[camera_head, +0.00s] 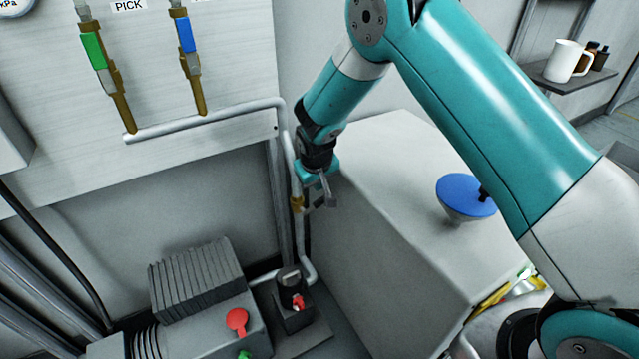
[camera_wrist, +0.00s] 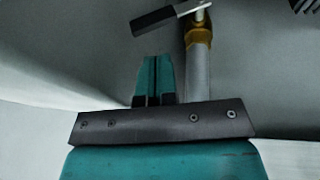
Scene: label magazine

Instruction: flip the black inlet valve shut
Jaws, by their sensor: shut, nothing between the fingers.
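The black inlet valve's dark lever (camera_wrist: 165,18) shows in the wrist view, sticking out to the left from a brass valve body (camera_wrist: 199,32) on a grey pipe. The lever lies across the pipe's line rather than along it. In the head view the brass body (camera_head: 297,204) sits on the vertical pipe beside my gripper (camera_head: 328,197), and the lever is hard to make out there. My gripper's teal fingers (camera_wrist: 154,72) are together and empty. In the wrist view their tips appear below the lever and left of the pipe; I cannot tell whether they touch it.
A pale cabinet (camera_head: 400,220) stands right of the pipe, with a blue-topped funnel-like part (camera_head: 466,195) on it. Green (camera_head: 94,50) and blue (camera_head: 184,34) handled valves hang on the wall panel. Below are a finned grey unit (camera_head: 197,281) and a red knob (camera_head: 237,319).

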